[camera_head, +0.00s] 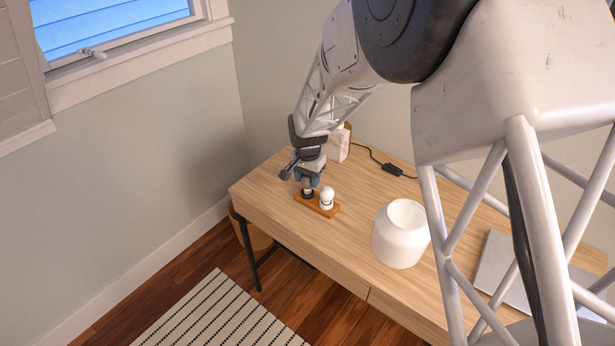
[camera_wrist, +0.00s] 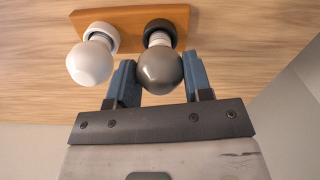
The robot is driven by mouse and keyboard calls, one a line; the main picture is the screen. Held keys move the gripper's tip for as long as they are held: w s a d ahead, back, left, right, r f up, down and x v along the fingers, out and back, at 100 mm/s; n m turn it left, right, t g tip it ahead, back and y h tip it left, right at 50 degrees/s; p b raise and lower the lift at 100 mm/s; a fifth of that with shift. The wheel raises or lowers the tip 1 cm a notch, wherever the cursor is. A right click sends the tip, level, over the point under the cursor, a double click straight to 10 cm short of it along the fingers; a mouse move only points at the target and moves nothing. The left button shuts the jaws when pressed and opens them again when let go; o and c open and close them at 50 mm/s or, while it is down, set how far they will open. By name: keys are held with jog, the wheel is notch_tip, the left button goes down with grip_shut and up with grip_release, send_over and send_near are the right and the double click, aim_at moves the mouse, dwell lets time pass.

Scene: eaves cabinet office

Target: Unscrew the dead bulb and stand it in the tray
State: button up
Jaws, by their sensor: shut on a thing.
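A grey, darkened bulb (camera_wrist: 160,72) stands over a black socket (camera_wrist: 160,26) on a small wooden board (camera_wrist: 122,17). Some of its metal screw base shows between glass and socket; I cannot tell how much thread is engaged. My gripper (camera_wrist: 159,75) is shut on this bulb, one blue finger on each side; in the head view the gripper (camera_head: 308,180) points down over the board (camera_head: 327,210). A white bulb (camera_wrist: 90,62) sits in the other socket beside it, also seen in the head view (camera_head: 327,194). I cannot make out a tray in either view.
The board lies near the left end of the wooden desk (camera_head: 345,253). A white rounded shade or jar (camera_head: 392,246) stands to its right. A pale block (camera_head: 337,146) and a black cable with a box (camera_head: 391,169) are behind. A grey flat panel (camera_head: 495,262) lies far right.

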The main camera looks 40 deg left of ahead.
jog(key=shift+f, duration=0.5)
jog(key=o, duration=1)
jog(key=shift+r, duration=3.9)
